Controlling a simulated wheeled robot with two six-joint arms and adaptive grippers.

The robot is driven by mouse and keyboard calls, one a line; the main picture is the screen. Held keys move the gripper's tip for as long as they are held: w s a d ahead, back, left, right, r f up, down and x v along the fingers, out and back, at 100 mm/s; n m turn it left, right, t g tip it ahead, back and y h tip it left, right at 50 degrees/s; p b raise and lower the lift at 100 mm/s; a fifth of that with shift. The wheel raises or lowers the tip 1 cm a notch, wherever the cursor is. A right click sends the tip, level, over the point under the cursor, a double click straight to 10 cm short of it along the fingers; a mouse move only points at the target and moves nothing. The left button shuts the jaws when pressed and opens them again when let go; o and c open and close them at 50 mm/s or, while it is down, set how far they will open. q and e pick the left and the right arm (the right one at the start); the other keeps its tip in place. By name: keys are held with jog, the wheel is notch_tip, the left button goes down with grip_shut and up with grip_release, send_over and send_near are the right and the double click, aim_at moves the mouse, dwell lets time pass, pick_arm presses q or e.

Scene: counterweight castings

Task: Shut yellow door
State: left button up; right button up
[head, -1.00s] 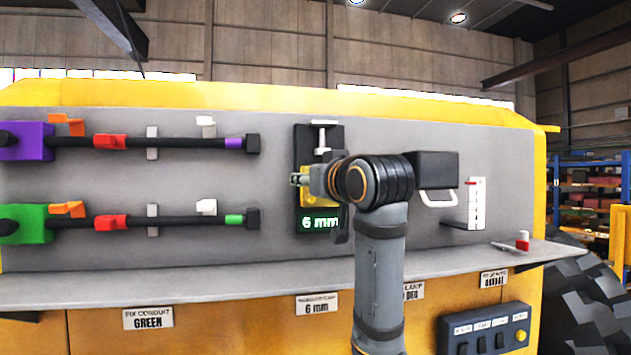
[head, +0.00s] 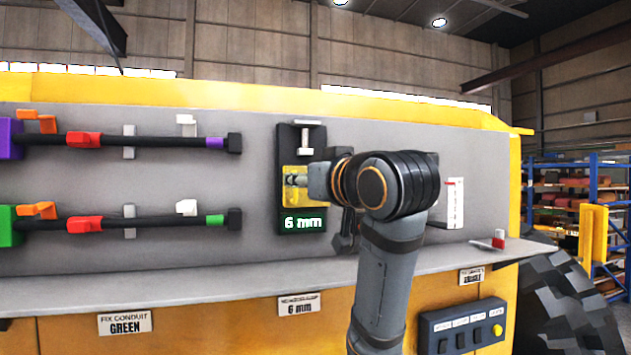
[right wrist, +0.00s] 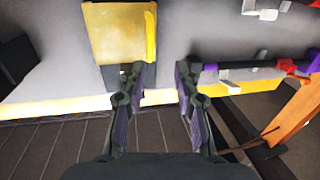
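A yellow plate (head: 290,203), which looks like the yellow door, sits on a dark panel (head: 286,150) with a green "6 mm" readout. In the right wrist view the yellow plate (right wrist: 118,35) is at the top left, with a brighter yellow edge on its right side. My right gripper (head: 297,180) is in front of the plate in the head view and hides part of it. In the right wrist view the right gripper (right wrist: 167,66) is open, with nothing between its fingers. Its left fingertip is just below the bright edge; contact cannot be told. My left gripper is not in view.
A grey shelf (head: 200,279) runs below the panel. Left are dark rods with red (head: 85,139) and orange clips. A white scale (head: 455,203) and a small red-and-white item (head: 497,240) are at right. A button box (head: 462,328) is below.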

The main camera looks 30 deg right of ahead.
jog(key=s, duration=0.5)
jog(key=shift+s+a+f, duration=0.1)
jog(key=shift+s, duration=0.25)
